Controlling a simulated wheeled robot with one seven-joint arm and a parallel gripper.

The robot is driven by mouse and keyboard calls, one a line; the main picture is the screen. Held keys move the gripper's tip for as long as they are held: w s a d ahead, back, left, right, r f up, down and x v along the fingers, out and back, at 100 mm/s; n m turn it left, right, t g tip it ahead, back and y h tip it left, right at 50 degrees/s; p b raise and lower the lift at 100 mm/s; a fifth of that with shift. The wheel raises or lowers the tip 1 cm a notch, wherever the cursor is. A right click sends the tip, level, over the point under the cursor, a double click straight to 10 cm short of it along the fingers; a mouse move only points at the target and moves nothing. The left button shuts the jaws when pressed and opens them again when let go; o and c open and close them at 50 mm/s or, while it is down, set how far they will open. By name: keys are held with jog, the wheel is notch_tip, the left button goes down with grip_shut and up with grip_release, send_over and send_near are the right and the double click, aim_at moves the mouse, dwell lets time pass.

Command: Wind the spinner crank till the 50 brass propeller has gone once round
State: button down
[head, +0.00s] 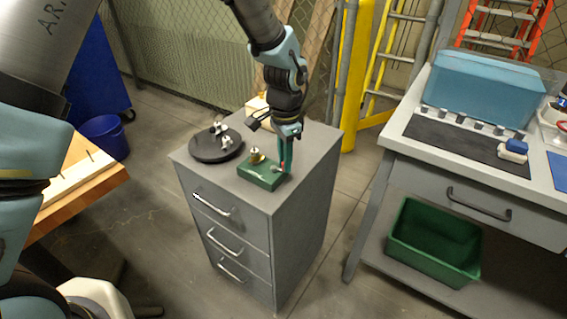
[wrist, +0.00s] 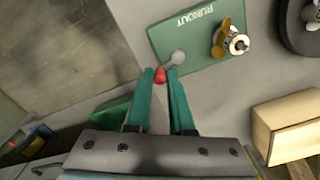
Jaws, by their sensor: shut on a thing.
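The spinner is a green block (head: 262,176) on top of a grey drawer cabinet; in the wrist view its green plate (wrist: 180,30) reads "RUNOUT". The brass propeller (wrist: 229,41) sits on a post on the block, and shows small in the head view (head: 256,155). The crank has a grey round hub (wrist: 178,57) near the plate's edge and a red knob (wrist: 160,75). My gripper (wrist: 161,74) points down at the crank, its green fingers shut on the red knob. In the head view my gripper (head: 284,165) stands at the block's right side and partly hides the crank.
A black round stand (head: 216,148) with small propellers is left of the spinner. A wooden block (wrist: 290,127) lies close by on the cabinet (head: 240,215). The workbench (head: 390,140) at right holds a blue case (head: 480,88), with a green bin (head: 433,240) below.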

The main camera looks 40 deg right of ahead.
aim_at(256, 155)
jog(key=n, duration=0.3)
jog(key=w+d+n, duration=0.1)
jog(key=shift+n, duration=0.4)
jog(key=n, duration=0.3)
jog(key=shift+w+d+n+b, duration=0.2)
jog(key=shift+w+n+b, duration=0.1)
jog(key=shift+w, duration=0.05)
jog(key=n, duration=0.1)
jog(key=w+n, duration=0.1)
jog(key=n, duration=0.1)
jog(key=shift+r, duration=0.1)
jog(key=shift+w+n+p, duration=0.2)
jog(key=shift+w+n, duration=0.05)
jog(key=shift+n, duration=0.8)
jog(key=shift+w+n+p, duration=0.2)
jog(key=shift+n, duration=0.85)
jog(key=c, duration=0.8)
grip_release()
